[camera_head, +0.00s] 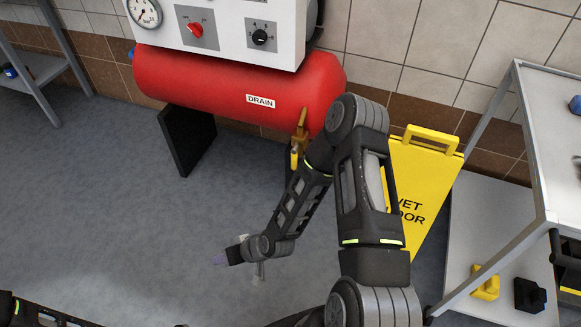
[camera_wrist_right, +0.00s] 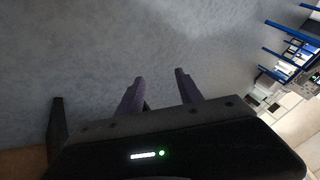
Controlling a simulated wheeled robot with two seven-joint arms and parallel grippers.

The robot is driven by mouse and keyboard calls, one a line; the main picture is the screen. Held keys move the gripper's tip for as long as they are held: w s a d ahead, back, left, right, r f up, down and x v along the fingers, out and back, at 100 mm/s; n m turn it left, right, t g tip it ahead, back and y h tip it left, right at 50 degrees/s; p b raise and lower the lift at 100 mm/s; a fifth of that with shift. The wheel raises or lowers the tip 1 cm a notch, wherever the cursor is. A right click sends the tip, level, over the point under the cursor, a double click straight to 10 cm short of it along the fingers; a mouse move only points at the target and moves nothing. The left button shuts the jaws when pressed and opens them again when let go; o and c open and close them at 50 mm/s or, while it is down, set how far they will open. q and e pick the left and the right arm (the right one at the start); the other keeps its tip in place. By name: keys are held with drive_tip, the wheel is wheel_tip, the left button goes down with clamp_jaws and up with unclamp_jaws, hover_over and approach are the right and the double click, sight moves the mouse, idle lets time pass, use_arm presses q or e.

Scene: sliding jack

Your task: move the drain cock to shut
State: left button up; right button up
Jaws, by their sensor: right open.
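The drain cock (camera_head: 300,132) is a small brass-yellow valve under the right end of the red tank (camera_head: 225,85), just below the DRAIN label (camera_head: 260,101). A yellow part hangs down at its lower end; the exact lever angle is too small to tell. My right arm passes close beside it on the right. My right gripper (camera_head: 220,260) is low over the floor, left of and below the cock, apart from it. In the right wrist view the two dark fingers of this gripper (camera_wrist_right: 160,88) are spread with nothing between them. My left gripper is out of view.
A white panel (camera_head: 222,40) with a gauge, red knob and black knob sits above the tank. A yellow wet-floor sign (camera_head: 415,185) stands right of my arm. A metal shelf unit (camera_head: 540,150) is at the far right, another (camera_head: 45,65) at far left. The floor at left is clear.

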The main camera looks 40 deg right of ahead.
sight(296, 164)
drive_tip(key=w+d+f+t+h+b, duration=0.1)
drive_tip(key=w+d+f+t+b, duration=0.15)
drive_tip(key=w+d, duration=0.35)
drive_tip(key=w+d+f+m+t+h+b, duration=0.15)
drive_tip(key=w+d+b, duration=0.25)
drive_tip(key=d, duration=0.5)
drive_tip(key=w+d+f+t+h+b, duration=0.2)
drive_tip(key=w+d+f+t+b, duration=0.15)
drive_tip(key=d, duration=0.35)
drive_tip(key=d+r+t+h, duration=0.1)
drive_tip(key=d, duration=0.3)
drive_tip(key=w+d+r+n+t+h+b, duration=0.1)
drive_tip(key=d+r, duration=0.1)
drive_tip(key=d, duration=0.3)
drive_tip(key=d+r+t+h, duration=0.1)
drive_tip(key=d+r+t, duration=0.1)
drive_tip(key=d, duration=0.3)
drive_tip(key=shift+w+d+r+h+b, duration=0.2)
drive_tip(key=shift+d+h+b, duration=0.05)
drive_tip(key=shift+h+b, duration=0.15)
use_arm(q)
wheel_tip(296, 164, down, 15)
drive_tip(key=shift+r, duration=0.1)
